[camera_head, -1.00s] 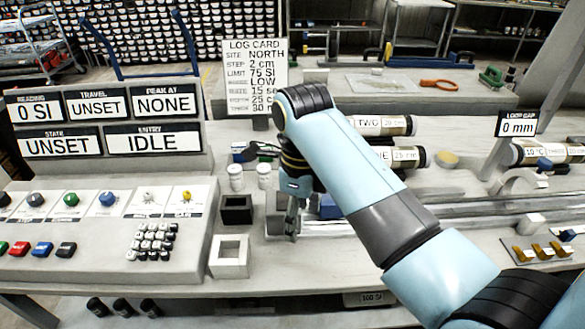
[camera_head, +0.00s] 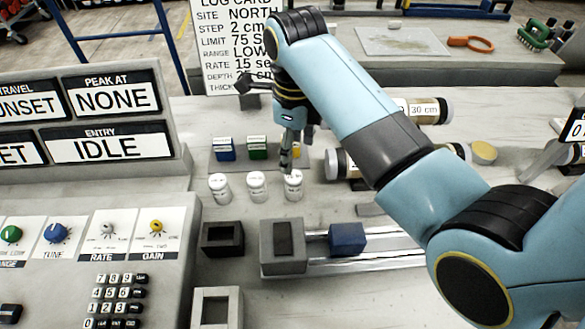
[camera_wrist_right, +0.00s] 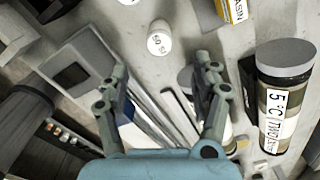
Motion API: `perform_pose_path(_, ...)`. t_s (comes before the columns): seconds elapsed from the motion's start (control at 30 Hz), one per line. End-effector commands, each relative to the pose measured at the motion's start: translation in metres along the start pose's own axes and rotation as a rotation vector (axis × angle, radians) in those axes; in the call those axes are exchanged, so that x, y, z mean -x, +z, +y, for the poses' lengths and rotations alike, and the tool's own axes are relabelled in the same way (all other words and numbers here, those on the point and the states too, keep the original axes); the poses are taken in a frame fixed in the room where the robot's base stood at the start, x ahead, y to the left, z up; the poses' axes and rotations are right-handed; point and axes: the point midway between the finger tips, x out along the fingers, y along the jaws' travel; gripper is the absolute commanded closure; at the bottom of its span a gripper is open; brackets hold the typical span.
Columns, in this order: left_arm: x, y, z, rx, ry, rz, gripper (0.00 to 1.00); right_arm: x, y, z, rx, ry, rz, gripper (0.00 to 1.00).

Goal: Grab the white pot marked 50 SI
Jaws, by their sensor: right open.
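Three small white pots stand in a row on the bench in the head view: a left one (camera_head: 219,187), a middle one (camera_head: 256,186) and a right one (camera_head: 293,186). Their labels are too small to read there. My right gripper (camera_head: 287,164) hangs over the right pot, its fingertips close to that pot's top; I cannot tell whether they touch. In the wrist view my right gripper (camera_wrist_right: 166,76) is open, its fingers apart. A white pot (camera_wrist_right: 160,43) with a lid marking that looks like 50 SI shows beyond the fingertips. My left gripper is not in view.
A black block (camera_head: 222,238), a grey slotted block (camera_head: 283,262) and a blue block (camera_head: 347,238) on a rail stand in front of the pots. Small coloured boxes (camera_head: 257,147) stand behind them. Labelled core tubes (camera_head: 430,110) lie to the right. The control panel (camera_head: 100,240) is at left.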

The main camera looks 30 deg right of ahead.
Motion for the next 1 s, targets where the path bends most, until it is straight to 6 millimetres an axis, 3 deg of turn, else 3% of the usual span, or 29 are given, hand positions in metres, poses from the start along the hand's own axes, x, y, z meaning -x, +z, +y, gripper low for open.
perform_pose_path(0.13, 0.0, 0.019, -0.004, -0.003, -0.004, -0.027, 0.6, -0.027, -0.001, 0.001, 0.0, 0.003, 0.003, 0.36)
perform_pose_path(0.3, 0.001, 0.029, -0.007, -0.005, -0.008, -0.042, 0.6, -0.045, 0.0, 0.0, 0.0, 0.001, 0.001, 0.36)
perform_pose_path(0.67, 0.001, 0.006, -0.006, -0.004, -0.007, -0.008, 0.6, -0.092, 0.001, -0.001, -0.001, 0.001, 0.003, 0.36)
perform_pose_path(0.97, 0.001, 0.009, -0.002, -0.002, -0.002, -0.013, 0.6, -0.098, 0.002, -0.001, -0.001, 0.0, 0.0, 0.36)
perform_pose_path(1.0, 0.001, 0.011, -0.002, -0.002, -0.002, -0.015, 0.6, -0.098, 0.002, -0.001, -0.001, 0.0, 0.0, 0.4)
